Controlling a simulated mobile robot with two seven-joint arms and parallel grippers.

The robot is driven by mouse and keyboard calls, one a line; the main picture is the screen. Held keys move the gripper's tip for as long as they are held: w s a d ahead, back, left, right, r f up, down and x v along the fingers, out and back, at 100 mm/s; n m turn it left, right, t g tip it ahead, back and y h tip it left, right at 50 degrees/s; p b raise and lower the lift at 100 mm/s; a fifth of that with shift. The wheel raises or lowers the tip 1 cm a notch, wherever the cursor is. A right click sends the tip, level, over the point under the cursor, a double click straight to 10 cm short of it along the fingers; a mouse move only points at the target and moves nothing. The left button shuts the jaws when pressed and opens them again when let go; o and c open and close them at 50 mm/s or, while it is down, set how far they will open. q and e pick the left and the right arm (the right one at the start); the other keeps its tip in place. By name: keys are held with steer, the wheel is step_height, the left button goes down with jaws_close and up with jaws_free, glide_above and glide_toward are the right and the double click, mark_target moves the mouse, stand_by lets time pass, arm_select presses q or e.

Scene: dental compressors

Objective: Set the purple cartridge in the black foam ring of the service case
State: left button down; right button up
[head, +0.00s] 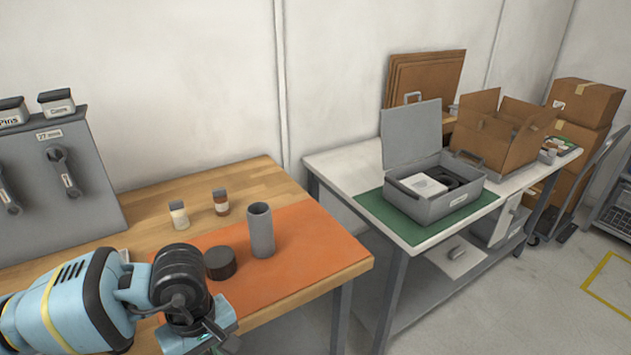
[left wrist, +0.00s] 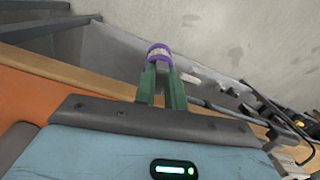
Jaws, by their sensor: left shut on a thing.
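The purple cartridge (left wrist: 159,53) shows in the left wrist view as a purple and pale ring at the fingertips. My left gripper (left wrist: 160,72) is shut on it with its green fingers. In the head view my left arm reaches the bottom edge, and its fingers and the cartridge are not visible there. The grey service case (head: 440,208) stands open on the right table, its lid upright at the back. Black foam (head: 455,179) lies in its right part, beside a white block; its ring shape is hard to make out. My right gripper is not in view.
The wooden table bears an orange mat (head: 310,243) with a grey cylinder (head: 261,232) and a dark round lid (head: 220,264); two small bottles stand behind. A gap separates it from the right table. A green mat (head: 408,231) lies under the case. An open cardboard box (head: 490,140) stands behind it.

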arm_select(q)
steer(key=s+a+f+m, duration=0.1)
steer(key=s+f+m, duration=0.7)
steer(key=f, duration=0.5)
steer(key=shift+s+a+m, duration=0.3)
steer(key=shift+a+m, duration=0.1)
steer(key=shift+m, duration=0.2)
steer(key=shift+a, duration=0.1)
